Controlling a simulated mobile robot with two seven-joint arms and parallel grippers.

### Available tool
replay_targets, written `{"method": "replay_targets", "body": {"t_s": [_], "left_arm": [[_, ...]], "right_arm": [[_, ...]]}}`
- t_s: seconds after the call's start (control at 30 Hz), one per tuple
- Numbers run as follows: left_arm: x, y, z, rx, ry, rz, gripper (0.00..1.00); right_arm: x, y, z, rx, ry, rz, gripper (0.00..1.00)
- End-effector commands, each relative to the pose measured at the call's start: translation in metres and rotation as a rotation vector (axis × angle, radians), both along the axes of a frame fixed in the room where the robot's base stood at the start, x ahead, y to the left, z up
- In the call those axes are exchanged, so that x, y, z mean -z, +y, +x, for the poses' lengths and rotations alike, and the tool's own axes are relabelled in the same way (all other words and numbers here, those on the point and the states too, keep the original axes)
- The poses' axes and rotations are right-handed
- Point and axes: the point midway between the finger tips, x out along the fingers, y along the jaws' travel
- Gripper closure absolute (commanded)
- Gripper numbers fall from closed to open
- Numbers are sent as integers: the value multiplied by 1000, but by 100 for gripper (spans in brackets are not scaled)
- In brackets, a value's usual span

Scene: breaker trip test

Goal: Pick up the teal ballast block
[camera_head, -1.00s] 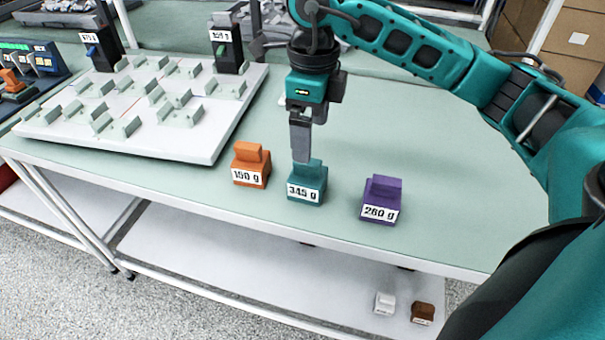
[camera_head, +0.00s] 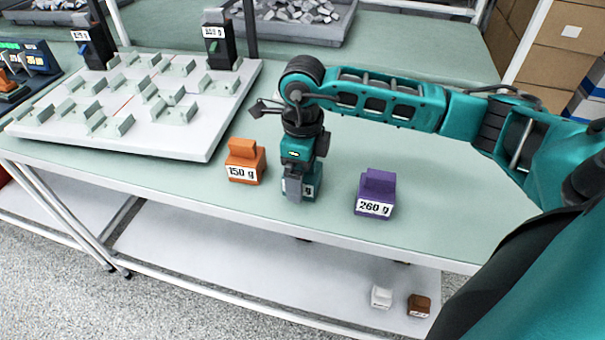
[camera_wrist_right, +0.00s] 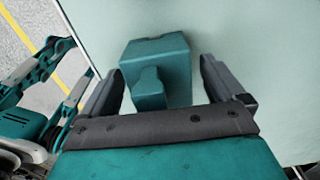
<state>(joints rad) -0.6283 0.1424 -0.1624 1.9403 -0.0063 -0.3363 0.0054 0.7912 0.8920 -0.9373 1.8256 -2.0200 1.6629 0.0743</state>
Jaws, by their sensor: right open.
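The teal ballast block (camera_head: 309,187) stands on the table between the orange and purple blocks. In the head view my right gripper hides most of it, and only part of its label shows. In the right wrist view the teal block (camera_wrist_right: 157,68) shows whole, with its knob (camera_wrist_right: 149,90) toward the gripper. My right gripper (camera_head: 294,198) points down at the block. Its two fingers (camera_wrist_right: 160,80) are apart, one on each side of the block's knob, with gaps visible; nothing is held. My left gripper is not in view.
An orange 150 g block (camera_head: 243,165) stands to the left and a purple 260 g block (camera_head: 376,193) to the right. A white fixture board (camera_head: 190,145) lies at the left. White (camera_head: 381,297) and brown (camera_head: 419,306) blocks sit on the lower shelf.

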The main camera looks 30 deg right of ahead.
Motion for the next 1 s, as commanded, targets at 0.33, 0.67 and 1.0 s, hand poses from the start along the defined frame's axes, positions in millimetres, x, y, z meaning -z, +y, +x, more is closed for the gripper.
{"method": "replay_targets", "body": {"t_s": [0.33,0.67,1.0], "left_arm": [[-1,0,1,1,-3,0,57],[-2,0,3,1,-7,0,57],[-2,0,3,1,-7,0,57]], "right_arm": [[0,0,0,0,0,0,19],[0,0,0,0,0,0,50],[-1,0,0,0,-2,0,74]]}}
